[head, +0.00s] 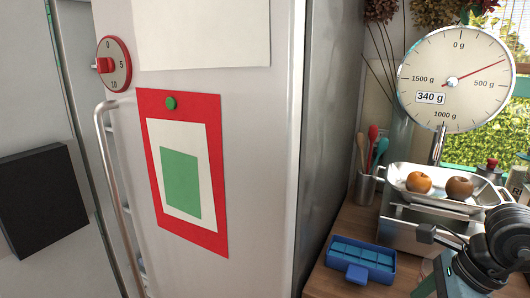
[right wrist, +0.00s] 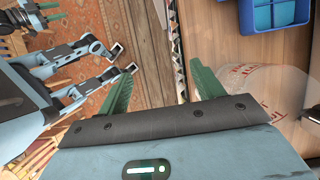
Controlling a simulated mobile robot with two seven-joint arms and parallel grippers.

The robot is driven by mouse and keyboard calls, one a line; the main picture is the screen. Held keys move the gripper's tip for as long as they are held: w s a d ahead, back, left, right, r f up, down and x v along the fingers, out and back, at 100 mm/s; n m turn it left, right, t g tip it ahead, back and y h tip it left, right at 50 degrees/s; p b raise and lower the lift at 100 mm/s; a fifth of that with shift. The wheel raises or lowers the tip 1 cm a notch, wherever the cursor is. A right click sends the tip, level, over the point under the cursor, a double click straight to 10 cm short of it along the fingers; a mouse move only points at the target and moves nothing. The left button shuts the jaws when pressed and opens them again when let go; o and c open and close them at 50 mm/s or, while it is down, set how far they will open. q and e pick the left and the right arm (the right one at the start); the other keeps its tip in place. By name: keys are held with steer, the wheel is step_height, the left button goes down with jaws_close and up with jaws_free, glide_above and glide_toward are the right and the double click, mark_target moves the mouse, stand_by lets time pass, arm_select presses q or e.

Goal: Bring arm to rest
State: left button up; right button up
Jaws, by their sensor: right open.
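My right gripper (right wrist: 160,70) is open in the right wrist view. Its two green fingers stand apart with nothing between them, above a wooden surface and a patterned rug. My right arm (head: 490,245) enters the head view at the lower right corner, in front of the counter. My left gripper (right wrist: 115,65) shows at the left of the right wrist view, its two fingers spread and empty. It is not in the head view.
A wooden counter (head: 342,268) holds a blue divided tray (head: 357,275), a utensil cup (head: 366,188) and a dial scale (head: 455,80) with two round fruits on its pan. A grey fridge-like cabinet (head: 250,120) stands left. The rug (right wrist: 150,30) lies below.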

steer(key=s+a+f+m+t+y, duration=0.2)
steer(key=s+a+m+y, duration=0.1)
steer(key=a+m+y, duration=1.15)
steer(key=d+f+m+t+h, duration=0.2)
steer(key=f+m+t+h, duration=0.5)
steer(key=m, duration=0.4)
steer(key=d+f+m+t+h, duration=0.2)
steer(key=f+m+t+h, duration=0.25)
steer(key=f+m, duration=0.6)
steer(key=s+d+f+m+g+h, duration=0.2)
steer(key=s+f+m+g+h, duration=0.3)
steer(key=s+f+m, duration=0.5)
steer(key=s+f+g, duration=0.2)
steer(key=s+f, duration=0.5)
steer(key=shift+s+f+p, duration=0.25)
steer(key=shift+s+p, duration=0.05)
arm_select(q)
steer(key=shift+w+a+r, duration=0.15)
steer(key=shift+w+r, duration=0.05)
steer(key=shift+r, duration=0.2)
arm_select(e)
steer(key=shift+o, duration=0.4)
steer(key=shift+w, duration=0.1)
